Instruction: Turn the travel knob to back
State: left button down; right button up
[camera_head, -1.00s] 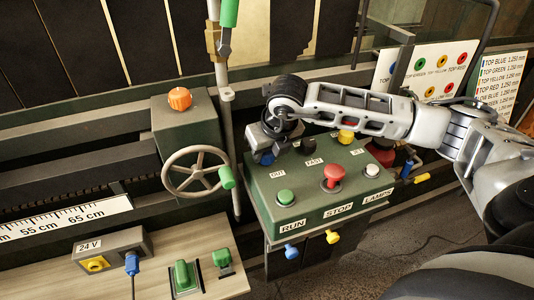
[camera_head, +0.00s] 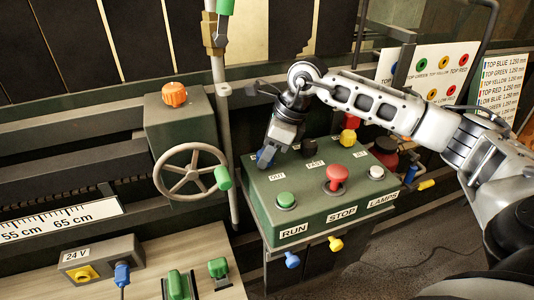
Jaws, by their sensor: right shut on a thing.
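The green control box (camera_head: 315,214) stands right of centre. A blue knob (camera_head: 265,158) sits at its back left corner, behind a label that seems to read OUT (camera_head: 277,177). I cannot read the word travel on it. My right gripper (camera_head: 268,151) comes down over this blue knob from above and is shut on it. The fingers and wrist hide part of the knob, so its pointing direction is unclear. A black knob (camera_head: 309,148) stands to its right by a label like FAST (camera_head: 314,163). My left gripper is not in view.
A handwheel (camera_head: 190,172) and an upright rod (camera_head: 229,160) stand close on the left.

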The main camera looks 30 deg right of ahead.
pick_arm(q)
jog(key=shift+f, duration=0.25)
pick_arm(e)
jog(key=n+g, duration=0.1)
jog(key=n, duration=0.1)
jog(key=n+y, duration=0.1)
jog(key=n, duration=0.2)
jog(key=shift+w+n+g, duration=0.15)
jog(key=shift+n+g, duration=0.15)
jog(key=shift+g, duration=0.1)
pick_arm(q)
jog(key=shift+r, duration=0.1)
pick_arm(e)
jog(key=o, duration=1)
jog(key=shift+c, duration=0.2)
pick_arm(q)
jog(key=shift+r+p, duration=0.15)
jog(key=shift+p, duration=0.35)
pick_arm(e)
jog(key=v, duration=1.6)
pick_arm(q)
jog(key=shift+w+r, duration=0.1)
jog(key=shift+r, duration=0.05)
pick_arm(e)
jog(key=shift+w, duration=0.1)
